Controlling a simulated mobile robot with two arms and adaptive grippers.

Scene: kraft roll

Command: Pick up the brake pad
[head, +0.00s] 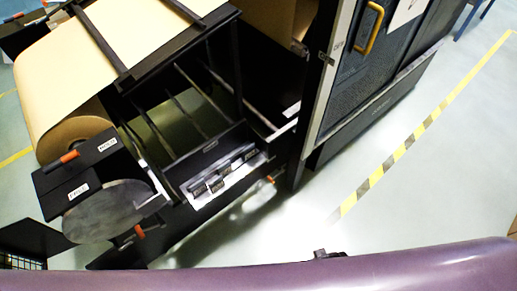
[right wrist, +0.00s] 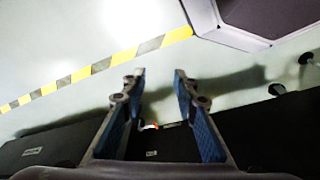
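In the head view, several small dark block-like pieces (head: 215,182) sit in a row in a shallow light-lined tray (head: 200,197) on the front of the black machine frame. They may be brake pads, but they are too small to tell for sure. My right gripper (right wrist: 159,75) shows in the right wrist view with its two blue-padded fingers apart and nothing between the tips. Floor and the dark edge of equipment lie beyond it. No brake pad can be made out in that view. My left gripper is in neither view.
A large kraft paper roll (head: 75,132) sits in the machine at left, near a grey disc (head: 102,210) and orange-handled parts. A dark cabinet (head: 375,75) with a yellow handle stands right of the tray. Striped tape (head: 400,152) crosses open floor at right.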

